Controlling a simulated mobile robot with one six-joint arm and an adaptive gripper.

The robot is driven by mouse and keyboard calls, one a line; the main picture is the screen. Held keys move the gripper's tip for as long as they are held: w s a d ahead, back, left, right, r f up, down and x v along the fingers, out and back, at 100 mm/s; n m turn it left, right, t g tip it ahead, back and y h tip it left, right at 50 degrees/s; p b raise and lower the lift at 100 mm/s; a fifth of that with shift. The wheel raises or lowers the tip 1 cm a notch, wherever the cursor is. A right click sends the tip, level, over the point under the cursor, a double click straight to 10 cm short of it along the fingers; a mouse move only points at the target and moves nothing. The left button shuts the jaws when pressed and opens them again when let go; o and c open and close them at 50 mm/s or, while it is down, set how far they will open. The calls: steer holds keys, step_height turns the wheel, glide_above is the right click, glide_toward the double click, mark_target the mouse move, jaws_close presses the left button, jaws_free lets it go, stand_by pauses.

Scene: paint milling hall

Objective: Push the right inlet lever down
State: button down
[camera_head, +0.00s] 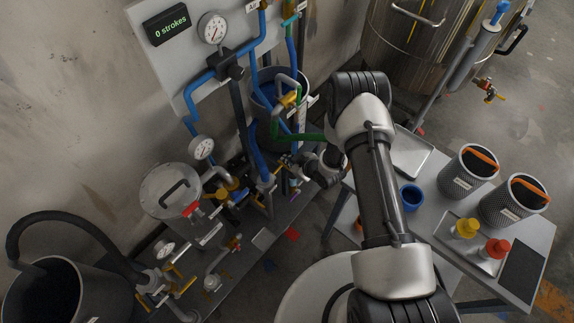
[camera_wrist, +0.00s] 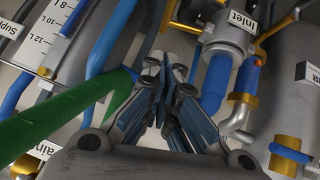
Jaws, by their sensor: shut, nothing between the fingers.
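My gripper (camera_wrist: 163,80) is shut and empty; its fingertips meet in the middle of the wrist view, in front of blue and grey pipes. An "Inlet" label (camera_wrist: 243,20) sits on a grey pipe fitting just right of and above the fingertips. A yellow lever-like bar (camera_wrist: 277,29) runs to the right of that label, apart from the fingers. Whether it is the right inlet lever I cannot tell. In the head view my gripper (camera_head: 287,162) is among the pipework, partly hidden by my arm, so contact there cannot be judged.
A green hose (camera_wrist: 60,125) passes left of my gripper in the wrist view. A brass fitting with a blue ring (camera_wrist: 290,152) is at lower right. The counter (camera_head: 167,24) reads "0 strokes". A table with two baskets (camera_head: 468,175) stands at right.

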mark_target(281, 162)
steer(key=f, duration=0.2)
steer(key=w+f+b, duration=0.1)
steer(key=f, duration=0.1)
steer(key=w+a+f+b, duration=0.1)
steer(key=f, duration=0.1)
steer(key=shift+w+f, duration=0.15)
steer(key=shift+w, duration=0.1)
steer(key=shift+w+d+f, duration=0.1)
steer(key=shift+w+f, duration=0.05)
steer(key=shift+f, duration=0.05)
